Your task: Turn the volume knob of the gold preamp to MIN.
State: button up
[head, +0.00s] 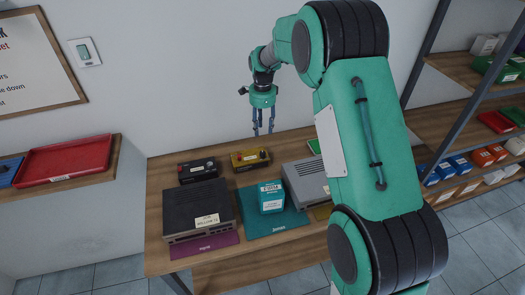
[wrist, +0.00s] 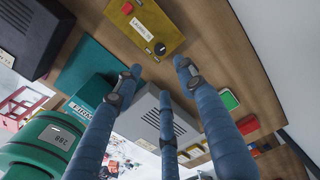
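The gold preamp (head: 250,159) sits at the back of the wooden table in the head view. In the wrist view the gold preamp (wrist: 178,22) is at the top, with a round black knob (wrist: 160,48), a white label (wrist: 141,29) and a red part (wrist: 127,8). The knob's setting is too small to read. My gripper (head: 263,130) hangs fingers-down above and slightly right of the preamp, apart from it. In the wrist view its blue fingers (wrist: 155,80) are spread, with nothing between them.
A black box (head: 197,171) stands left of the preamp. In front are a dark grey unit (head: 196,207), a teal box (head: 271,197) on a teal mat (head: 262,225), and a light grey unit (head: 305,183). The wall is close behind. My arm hides the table's right part.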

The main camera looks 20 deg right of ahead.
aim_at(263, 153)
jog(key=shift+f, duration=0.15)
notch_tip(263, 153, down, 13)
jog(key=shift+f, duration=0.2)
dwell(0.5)
grip_shut()
